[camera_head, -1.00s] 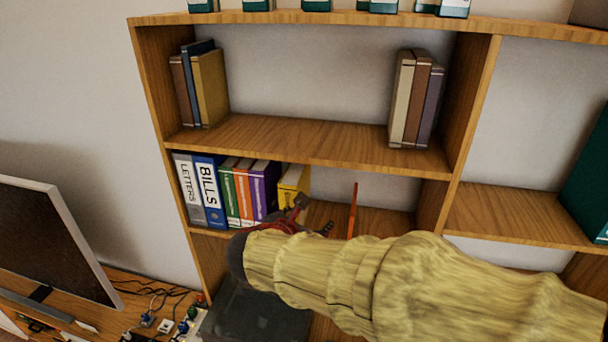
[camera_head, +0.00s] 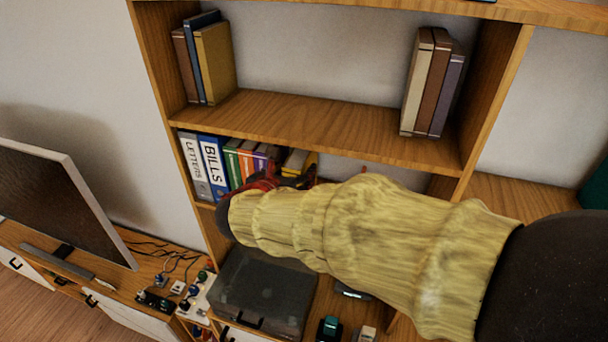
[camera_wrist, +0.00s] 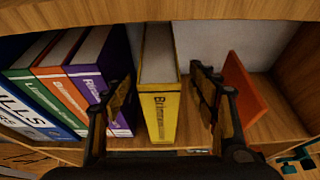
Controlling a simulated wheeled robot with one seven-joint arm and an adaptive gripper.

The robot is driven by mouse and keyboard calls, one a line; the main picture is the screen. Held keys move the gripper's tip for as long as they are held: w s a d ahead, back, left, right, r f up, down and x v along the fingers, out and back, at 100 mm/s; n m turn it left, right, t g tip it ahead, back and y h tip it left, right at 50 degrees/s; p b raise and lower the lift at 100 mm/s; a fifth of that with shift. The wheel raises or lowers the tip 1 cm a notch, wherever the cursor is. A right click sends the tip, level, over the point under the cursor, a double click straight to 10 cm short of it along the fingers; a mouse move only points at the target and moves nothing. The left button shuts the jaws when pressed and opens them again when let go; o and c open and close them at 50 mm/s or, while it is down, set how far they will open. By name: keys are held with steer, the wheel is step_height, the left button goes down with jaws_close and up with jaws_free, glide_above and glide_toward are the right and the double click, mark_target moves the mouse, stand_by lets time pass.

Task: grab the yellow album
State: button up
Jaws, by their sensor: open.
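The yellow album (camera_wrist: 162,112) stands upright on the shelf in the wrist view, its lettered spine facing me. Its top also shows in the head view (camera_head: 294,162), partly hidden by my gripper. My gripper (camera_wrist: 161,95) is open, one finger on each side of the album. The left finger is between the album and the purple album; the right finger is between the yellow album and an orange upright panel. I see gaps between the fingers and the album, and nothing is held.
Purple (camera_wrist: 105,80), orange (camera_wrist: 68,92) and green (camera_wrist: 40,98) albums stand close on the left. An orange upright panel (camera_wrist: 245,88) stands at the right. The shelf board above (camera_head: 330,135) runs close over my gripper. A dark box (camera_head: 262,290) sits below.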

steer(key=p+x, duration=0.1)
steer(key=x, duration=0.6)
steer(key=shift+w+d+p, duration=0.15)
steer(key=shift+w+p, duration=0.2)
steer(key=shift+p, duration=0.05)
steer(key=shift+f, duration=0.1)
steer(key=shift+c, duration=1.3)
jaws_close()
